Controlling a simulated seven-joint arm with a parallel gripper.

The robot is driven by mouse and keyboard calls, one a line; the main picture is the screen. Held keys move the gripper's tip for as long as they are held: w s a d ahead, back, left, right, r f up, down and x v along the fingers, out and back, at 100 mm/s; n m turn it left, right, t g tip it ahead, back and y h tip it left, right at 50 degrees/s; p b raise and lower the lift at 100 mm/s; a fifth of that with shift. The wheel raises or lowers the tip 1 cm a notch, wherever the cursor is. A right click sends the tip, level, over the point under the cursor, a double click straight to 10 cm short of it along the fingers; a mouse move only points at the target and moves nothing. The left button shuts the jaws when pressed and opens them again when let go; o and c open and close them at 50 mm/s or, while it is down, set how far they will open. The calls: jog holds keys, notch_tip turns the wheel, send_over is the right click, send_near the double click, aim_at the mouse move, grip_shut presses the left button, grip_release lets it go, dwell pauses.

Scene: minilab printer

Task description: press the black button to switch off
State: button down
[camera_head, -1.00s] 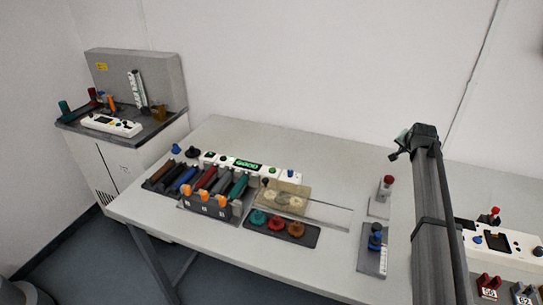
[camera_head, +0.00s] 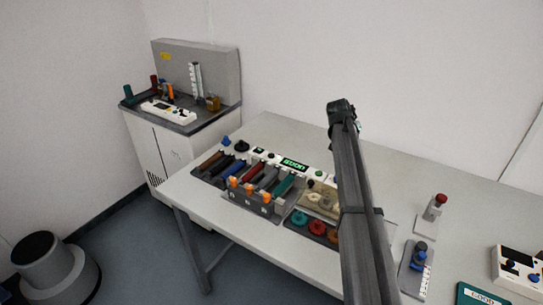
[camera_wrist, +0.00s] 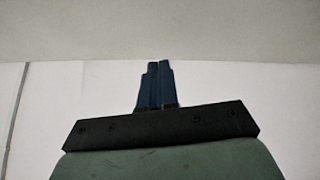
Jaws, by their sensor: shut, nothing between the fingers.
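A white control strip (camera_head: 307,168) with a lit green display (camera_head: 294,163) lies along the back of the table. A small dark button (camera_head: 271,156) shows left of the display and a green one (camera_head: 318,173) right of it. Dark controls also show on the white panel of the left machine (camera_head: 178,114) and on the white box at right (camera_head: 512,263). I cannot tell which is the task's black button. My gripper (camera_wrist: 154,66) is shut and empty in the wrist view, against a bare wall. In the head view its fingers cannot be made out; my arm hides part of the strip.
A rack with coloured cartridges (camera_head: 262,176) and orange clips stands before the strip. A tray with coloured knobs (camera_head: 317,229) is partly behind my arm. A red-topped post (camera_head: 436,207) and a blue-topped one (camera_head: 420,255) stand at right. The back right tabletop is clear.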

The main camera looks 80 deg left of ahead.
jog(key=s+a+r+n, duration=0.1)
jog(key=s+a, duration=0.1)
jog(key=s, duration=0.5)
jog(key=s+a+r+n, duration=0.1)
jog(key=s+a, duration=0.2)
jog(key=s, duration=0.4)
notch_tip(320, 180, up, 3)
jog(key=n+t, duration=0.2)
send_over(269, 156)
jog(key=shift+a+f, duration=0.1)
jog(key=shift+f, duration=0.15)
jog(key=shift+f, duration=4.3)
jog(key=shift+f, duration=0.85)
jog(key=shift+r, duration=0.9)
